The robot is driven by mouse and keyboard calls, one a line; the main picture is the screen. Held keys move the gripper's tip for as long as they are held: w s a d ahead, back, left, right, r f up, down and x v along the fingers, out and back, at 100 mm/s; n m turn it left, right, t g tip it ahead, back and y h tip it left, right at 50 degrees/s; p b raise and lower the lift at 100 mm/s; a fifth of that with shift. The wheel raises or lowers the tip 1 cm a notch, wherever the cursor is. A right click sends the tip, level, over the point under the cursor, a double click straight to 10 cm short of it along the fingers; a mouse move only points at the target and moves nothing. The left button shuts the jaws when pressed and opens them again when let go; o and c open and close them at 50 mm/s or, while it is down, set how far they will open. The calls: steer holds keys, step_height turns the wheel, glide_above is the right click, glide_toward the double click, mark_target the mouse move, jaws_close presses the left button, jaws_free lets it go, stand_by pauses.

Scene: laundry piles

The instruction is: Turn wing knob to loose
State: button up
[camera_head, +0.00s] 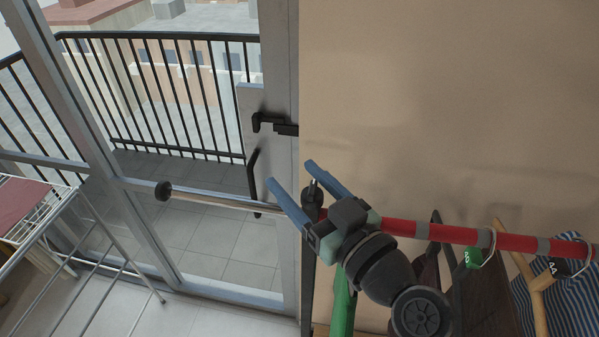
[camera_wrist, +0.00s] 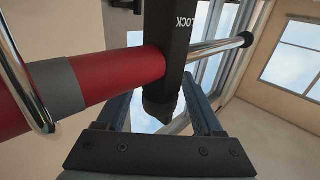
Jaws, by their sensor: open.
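The black wing knob (camera_head: 313,199) sits on the garment rail where the red tube (camera_head: 405,227) meets the thinner chrome rod (camera_head: 225,200). In the wrist view a black part (camera_wrist: 178,45) at this joint bears the white word "LOCK" and tapers to a dark blunt end near my gripper. My gripper (camera_head: 290,174) is open, with its two blue fingers on either side of the knob in the head view. In the wrist view the fingers (camera_wrist: 157,92) flank the blunt end, with gaps visible. Contact cannot be made out. The knob's far side is hidden.
Hangers with clothes (camera_head: 567,300) hang from the red tube at the right. A glass balcony door with a black handle (camera_head: 254,180) stands behind the chrome rod. A white drying rack (camera_head: 62,225) is at the left. A beige wall (camera_head: 450,100) lies behind the rail.

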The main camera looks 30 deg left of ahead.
jaws_close()
stand_by(0.4)
